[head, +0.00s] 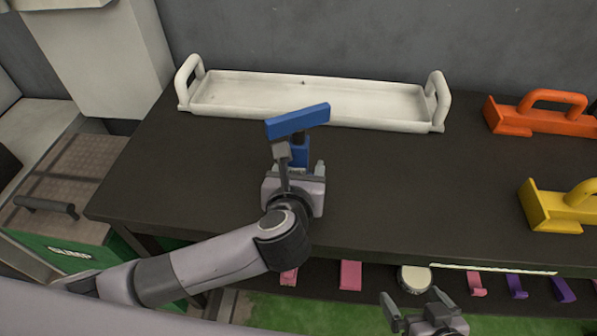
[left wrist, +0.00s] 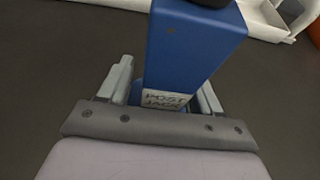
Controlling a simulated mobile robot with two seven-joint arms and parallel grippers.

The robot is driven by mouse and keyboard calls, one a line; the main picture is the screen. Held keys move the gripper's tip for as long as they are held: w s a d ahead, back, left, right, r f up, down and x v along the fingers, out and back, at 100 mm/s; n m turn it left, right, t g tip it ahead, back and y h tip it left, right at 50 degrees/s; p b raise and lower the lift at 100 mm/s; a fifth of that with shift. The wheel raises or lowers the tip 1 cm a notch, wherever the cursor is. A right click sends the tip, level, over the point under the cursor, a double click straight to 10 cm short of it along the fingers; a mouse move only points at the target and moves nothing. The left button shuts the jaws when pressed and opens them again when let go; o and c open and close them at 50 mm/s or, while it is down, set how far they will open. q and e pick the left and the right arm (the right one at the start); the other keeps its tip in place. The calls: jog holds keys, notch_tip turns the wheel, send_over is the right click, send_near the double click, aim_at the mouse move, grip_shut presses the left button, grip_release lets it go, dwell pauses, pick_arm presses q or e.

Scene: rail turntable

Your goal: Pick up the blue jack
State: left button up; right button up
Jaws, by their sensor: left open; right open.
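The blue jack (head: 298,121) stands on the dark table in front of the white tray, with a flat blue bar on top of its post. My left gripper (head: 301,160) is at the jack, its open fingers on either side of the post. In the left wrist view the jack's blue body (left wrist: 190,50) rises between the two fingers, with a label reading "POST JACK" low on it. I cannot tell whether a finger touches it. The gripper hides the jack's lower part in the head view. My right gripper (head: 420,306) is open and empty near the bottom edge, in front of the table.
The long white tray (head: 435,127) with two handles lies behind the jack. An orange tool (head: 545,120) and a yellow tool (head: 550,212) sit at the right. Pink and purple pieces are on a lower level below the front edge. The table's middle right is clear.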

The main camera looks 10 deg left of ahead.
pick_arm(q)
jog(key=shift+w, duration=0.15)
grip_shut()
jog(key=shift+r, duration=0.1)
jog(key=shift+r, duration=0.1)
notch_tip(320, 180, up, 20)
jog(key=p, duration=0.4)
pick_arm(e)
jog(key=r, duration=0.2)
jog(key=shift+s+d+r, duration=0.25)
jog(key=shift+d+r, duration=0.1)
jog(key=shift+d, duration=0.05)
